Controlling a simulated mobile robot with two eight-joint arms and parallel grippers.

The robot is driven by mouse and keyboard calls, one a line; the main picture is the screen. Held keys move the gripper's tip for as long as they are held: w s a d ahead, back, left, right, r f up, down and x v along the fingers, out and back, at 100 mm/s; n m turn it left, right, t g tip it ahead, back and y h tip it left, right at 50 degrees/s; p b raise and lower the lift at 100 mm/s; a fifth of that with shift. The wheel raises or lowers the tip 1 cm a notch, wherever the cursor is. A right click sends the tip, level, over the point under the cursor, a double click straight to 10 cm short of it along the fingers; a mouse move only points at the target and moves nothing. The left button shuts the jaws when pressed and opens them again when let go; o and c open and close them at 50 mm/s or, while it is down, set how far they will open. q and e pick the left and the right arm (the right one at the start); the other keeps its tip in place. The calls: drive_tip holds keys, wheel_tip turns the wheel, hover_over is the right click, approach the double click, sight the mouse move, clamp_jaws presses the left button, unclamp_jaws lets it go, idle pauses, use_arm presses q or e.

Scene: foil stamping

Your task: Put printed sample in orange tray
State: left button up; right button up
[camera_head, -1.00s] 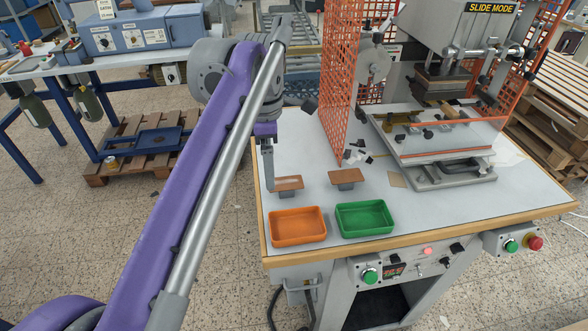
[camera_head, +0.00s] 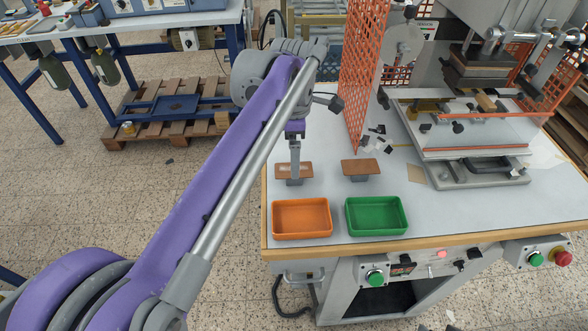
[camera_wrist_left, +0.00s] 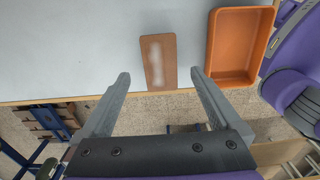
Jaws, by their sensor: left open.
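A brown flat sample (camera_head: 282,171) with a pale smeared mark lies on a small grey stand at the left of the white table; it also shows in the left wrist view (camera_wrist_left: 159,64). My left gripper (camera_head: 295,180) overlaps it in the head view. In the wrist view the fingers (camera_wrist_left: 160,74) are wide apart with nothing between their tips, the sample lying ahead of the gap. Contact is not visible. The orange tray (camera_head: 301,234) sits empty in front of the sample, near the table's front edge; it shows at the wrist view's upper right (camera_wrist_left: 232,76). My right gripper is not in view.
An empty green tray (camera_head: 376,230) stands right of the orange one. A second brown plate (camera_head: 361,168) sits on a stand behind it. An orange mesh guard (camera_head: 360,80) and the stamping press (camera_head: 475,150) stand to the right.

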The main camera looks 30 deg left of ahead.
use_arm(q)
drive_tip(key=shift+f, duration=1.35)
drive_tip(key=c, duration=1.4)
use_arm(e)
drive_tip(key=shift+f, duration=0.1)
use_arm(q)
drive_tip(key=shift+r, duration=0.1)
